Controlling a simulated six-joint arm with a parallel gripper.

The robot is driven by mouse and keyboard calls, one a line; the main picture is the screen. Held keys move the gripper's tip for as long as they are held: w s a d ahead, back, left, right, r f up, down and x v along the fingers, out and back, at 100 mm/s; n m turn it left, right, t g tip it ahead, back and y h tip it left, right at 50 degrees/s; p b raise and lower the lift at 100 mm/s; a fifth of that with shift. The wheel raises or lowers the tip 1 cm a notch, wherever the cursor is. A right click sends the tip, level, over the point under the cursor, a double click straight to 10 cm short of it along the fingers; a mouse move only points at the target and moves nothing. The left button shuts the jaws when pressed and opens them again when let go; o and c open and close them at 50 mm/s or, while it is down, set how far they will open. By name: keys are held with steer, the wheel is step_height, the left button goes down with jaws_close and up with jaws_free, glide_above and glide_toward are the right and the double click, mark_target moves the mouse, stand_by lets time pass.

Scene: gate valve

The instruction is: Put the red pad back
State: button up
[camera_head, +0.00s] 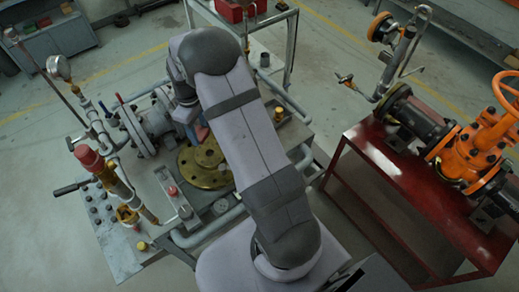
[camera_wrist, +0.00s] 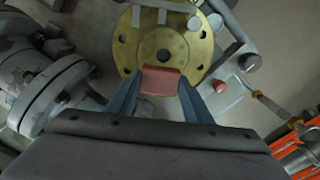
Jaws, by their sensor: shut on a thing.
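The red pad (camera_wrist: 164,82) is a small reddish block held between the two blue fingers of my gripper (camera_wrist: 158,90). In the head view only a bit of the pad (camera_head: 203,132) shows beside my wrist, and my arm hides most of the gripper. My gripper is shut on the pad. In the wrist view the pad appears in front of the lower part of the round brass flange (camera_wrist: 205,48), which has bolt holes and a centre hole. I cannot tell whether the pad touches it. The flange also shows in the head view (camera_head: 200,172), partly behind my arm.
A grey flanged valve (camera_wrist: 50,90) stands left of the gripper. A red knob (camera_wrist: 221,87) on a plate is to the right. Pipes, a gauge (camera_head: 59,68) and a red-topped brass fitting (camera_head: 89,158) crowd the bench's left. An orange valve (camera_head: 475,150) sits on a red stand (camera_head: 415,195).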

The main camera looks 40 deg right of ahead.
steer(key=shift+f+m, duration=0.1)
steer(key=shift+m, duration=1)
steer(key=s+m, duration=0.1)
steer(key=s, duration=0.1)
steer(key=s+f+m, duration=0.1)
steer(key=s+m, duration=0.1)
steer(key=s+f+m, duration=0.1)
steer(key=shift+s+a+f+m, duration=0.1)
steer(key=shift+s+a+m, duration=0.25)
steer(key=shift+s+m, duration=0.05)
steer(key=s+a+r+b, duration=0.3)
steer(key=a+b, duration=0.1)
steer(key=w+d+f+n+b, duration=0.1)
steer(key=w+d+n+b, duration=0.2)
steer(key=d, duration=0.7)
steer(key=w+d+b, duration=0.4)
steer(key=d, duration=0.7)
steer(key=s+d+f+m+b, duration=0.3)
steer(key=s+d+f+b, duration=0.25)
steer(key=s+f, duration=0.25)
steer(key=shift+w+a+f+p, duration=0.1)
steer(key=shift+f+p, duration=0.25)
steer(key=shift+f, duration=2.15)
steer(key=shift+w+f+p, duration=0.1)
steer(key=shift+f+p, duration=0.2)
steer(key=shift+f, duration=2.2)
